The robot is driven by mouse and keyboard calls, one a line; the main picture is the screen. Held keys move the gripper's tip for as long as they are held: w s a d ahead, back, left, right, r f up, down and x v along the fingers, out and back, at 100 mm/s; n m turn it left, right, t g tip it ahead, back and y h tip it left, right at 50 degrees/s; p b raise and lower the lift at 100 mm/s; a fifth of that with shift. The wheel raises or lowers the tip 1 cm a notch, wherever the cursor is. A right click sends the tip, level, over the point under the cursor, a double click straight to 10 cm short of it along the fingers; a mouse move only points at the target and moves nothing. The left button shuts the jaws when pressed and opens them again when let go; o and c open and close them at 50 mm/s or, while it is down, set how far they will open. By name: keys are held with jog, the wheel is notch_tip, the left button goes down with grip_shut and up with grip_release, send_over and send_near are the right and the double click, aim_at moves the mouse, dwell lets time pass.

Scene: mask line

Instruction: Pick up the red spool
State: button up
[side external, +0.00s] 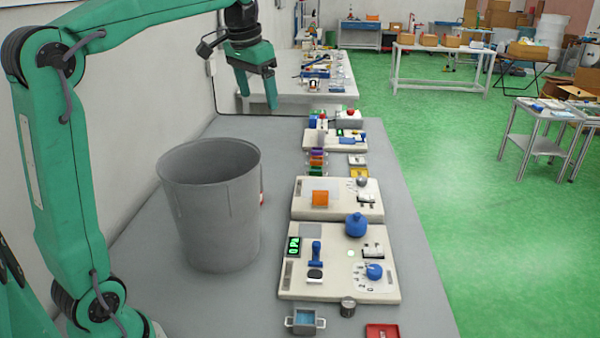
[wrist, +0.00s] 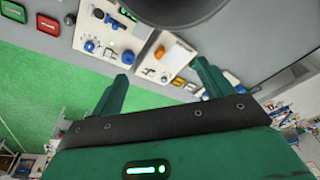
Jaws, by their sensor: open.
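My gripper (side external: 257,94) is open and empty, held high above the far part of the grey table, beyond the bin. Its two green fingers are spread apart in the wrist view (wrist: 163,62). I cannot make out the red spool for certain. A small red and white thing (side external: 262,198) peeks out at the right edge of the grey bin in the side view, mostly hidden by the bin. It is well below my gripper and apart from it. No red spool shows clearly in the wrist view.
A tall grey bin (side external: 182,215) stands on the table (side external: 415,270); its rim fills the top of the wrist view (wrist: 175,10). Pale panels with knobs (side external: 325,282) line the right side. A red tray (side external: 382,331) lies at the near edge. A wall borders the left.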

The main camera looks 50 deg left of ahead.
jog(key=w+a+f+g, duration=0.1)
jog(key=w+a+f, duration=0.35)
jog(key=a, duration=0.55)
jog(key=w+a+f+g, duration=0.1)
jog(key=w+a+f, duration=0.35)
jog(key=a, duration=0.45)
jog(key=shift+h, duration=0.4)
jog(key=f, duration=2.3)
jog(key=shift+s+a+f, duration=0.1)
jog(key=shift+s+f, duration=0.05)
jog(key=shift+s, duration=0.05)
jog(key=shift+f, duration=0.1)
jog(key=shift+f, duration=2.5)
jog(key=shift+c, duration=0.5)
jog(key=c, duration=0.9)
jog(key=shift+r, duration=0.1)
jog(key=shift+c, duration=0.2)
